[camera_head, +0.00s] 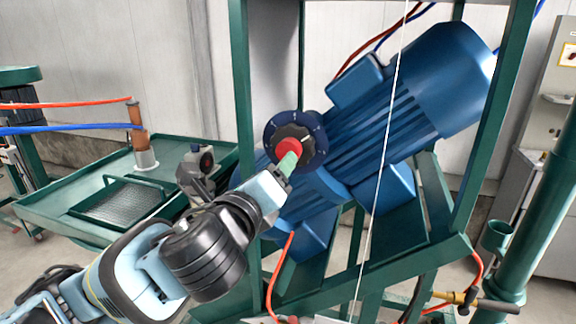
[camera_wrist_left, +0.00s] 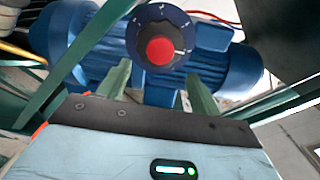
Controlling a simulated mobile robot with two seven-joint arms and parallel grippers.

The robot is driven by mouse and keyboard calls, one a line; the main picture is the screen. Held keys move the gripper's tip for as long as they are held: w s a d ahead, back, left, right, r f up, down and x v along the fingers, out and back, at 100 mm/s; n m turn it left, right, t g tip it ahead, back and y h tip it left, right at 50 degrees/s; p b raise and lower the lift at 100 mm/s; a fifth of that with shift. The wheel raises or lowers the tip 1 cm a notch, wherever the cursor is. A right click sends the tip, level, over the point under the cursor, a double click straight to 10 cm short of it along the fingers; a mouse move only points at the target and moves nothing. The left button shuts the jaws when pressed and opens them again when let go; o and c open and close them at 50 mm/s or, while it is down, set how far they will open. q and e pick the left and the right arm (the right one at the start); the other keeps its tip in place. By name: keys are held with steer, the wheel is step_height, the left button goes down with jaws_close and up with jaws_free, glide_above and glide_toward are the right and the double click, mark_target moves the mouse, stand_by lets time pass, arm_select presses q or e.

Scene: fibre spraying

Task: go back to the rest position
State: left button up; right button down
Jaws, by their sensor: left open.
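My left arm comes in from the lower left in the head view. My left gripper (camera_head: 290,160) is in front of a dark round dial (camera_head: 312,129) with a red centre (camera_head: 287,147). In the left wrist view my two green fingers (camera_wrist_left: 159,82) are apart with nothing between them. The dial (camera_wrist_left: 143,62) and its red centre (camera_wrist_left: 160,51) show just beyond the fingertips. I cannot tell whether the fingers touch the dial. My right gripper is in neither view.
A large blue motor (camera_head: 400,100) sits tilted in a green frame (camera_head: 241,80). A green tray table (camera_head: 60,205) stands at the left, with red and blue hoses above it. A thin white line (camera_head: 385,150) hangs before the motor. A green post (camera_head: 535,215) stands at the right.

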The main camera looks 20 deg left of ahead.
arm_select(q)
step_height(320, 180, down, 29)
steer(key=s+d+n+g+h, duration=0.25)
steer(key=n+g, duration=0.25)
steer(key=n, duration=0.7)
steer(key=s+a+f+n+g, duration=0.1)
steer(key=s+a+f+n, duration=0.2)
steer(key=s+f+n, duration=0.4)
steer(key=s+a+f+n+g+y, duration=0.1)
steer(key=s+a+f+n, duration=0.3)
steer(key=s+f, duration=1.1)
steer(key=f+n+g, duration=0.1)
steer(key=n, duration=0.2)
steer(key=shift+s+f, duration=0.3)
steer(key=shift+f, duration=0.05)
